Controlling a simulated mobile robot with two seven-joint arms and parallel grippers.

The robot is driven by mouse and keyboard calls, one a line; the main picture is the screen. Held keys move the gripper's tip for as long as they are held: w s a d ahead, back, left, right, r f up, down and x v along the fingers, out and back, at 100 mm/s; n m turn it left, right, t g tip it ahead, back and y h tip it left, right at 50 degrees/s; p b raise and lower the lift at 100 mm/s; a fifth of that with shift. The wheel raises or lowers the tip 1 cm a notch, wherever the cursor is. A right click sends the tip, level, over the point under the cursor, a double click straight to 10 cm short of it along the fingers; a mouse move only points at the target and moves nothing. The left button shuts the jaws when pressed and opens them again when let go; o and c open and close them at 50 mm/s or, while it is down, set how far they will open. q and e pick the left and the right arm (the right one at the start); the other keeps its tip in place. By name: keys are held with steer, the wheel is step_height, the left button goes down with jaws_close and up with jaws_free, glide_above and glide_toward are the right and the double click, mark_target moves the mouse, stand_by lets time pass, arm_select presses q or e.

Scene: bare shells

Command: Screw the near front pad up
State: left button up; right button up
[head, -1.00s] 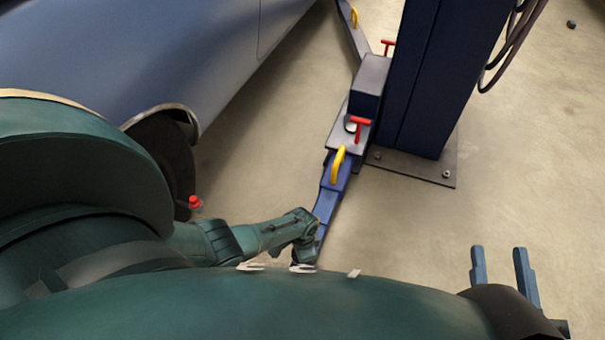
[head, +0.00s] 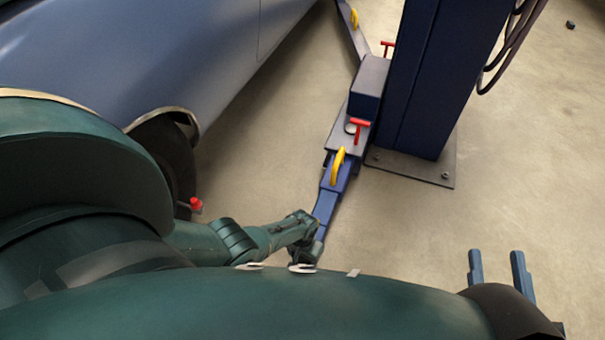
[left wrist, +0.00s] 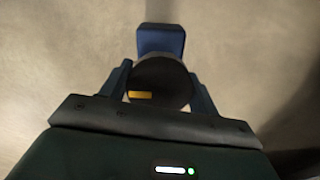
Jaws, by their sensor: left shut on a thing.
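In the left wrist view, the near front pad (left wrist: 165,75) is a dark round disc with a yellow mark on its side. The fingers of my left gripper (left wrist: 160,88) sit on either side of it and are shut on it. The blue end of the lift arm (left wrist: 160,38) shows just beyond the pad. In the head view, the lift arm (head: 326,205) runs down to my left gripper (head: 305,254), and my body hides the pad. My right gripper (head: 496,268) is empty at the lower right, its two fingers apart.
A blue-grey car (head: 190,50) stands at the left. A dark blue lift post (head: 425,80) rises on a bolted base plate (head: 435,172). Red T-handles (head: 360,125) and a yellow handle (head: 338,165) stick up from the arm.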

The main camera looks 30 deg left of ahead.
arm_select(q)
steer(key=shift+s+f+n, duration=0.2)
steer(key=shift+s+n, duration=0.1)
steer(key=shift+s, duration=0.05)
steer(key=o, duration=0.7)
steer(key=shift+d, duration=0.1)
steer(key=shift+c, duration=0.2)
steer(key=o, duration=0.3)
steer(key=shift+w+r, duration=0.1)
steer(key=shift+w, duration=0.15)
arm_select(e)
steer(key=shift+f, duration=0.1)
arm_select(q)
steer(key=shift+r, duration=0.25)
step_height(320, 180, up, 2)
steer(key=p, duration=0.2)
steer(key=shift+r+p, duration=0.15)
steer(key=shift+p, duration=0.15)
step_height(320, 180, up, 10)
steer(key=p, duration=0.8)
steer(key=shift+r, duration=0.2)
arm_select(e)
steer(key=d+m+g+h, duration=0.1)
steer(key=s+d+g+h, duration=0.1)
steer(key=g, duration=0.1)
steer(key=d+r+m+g+h, duration=0.1)
steer(key=shift+s+m+g+h, duration=0.2)
steer(key=shift+m+g+h, duration=0.1)
steer(key=shift+g+h, duration=0.1)
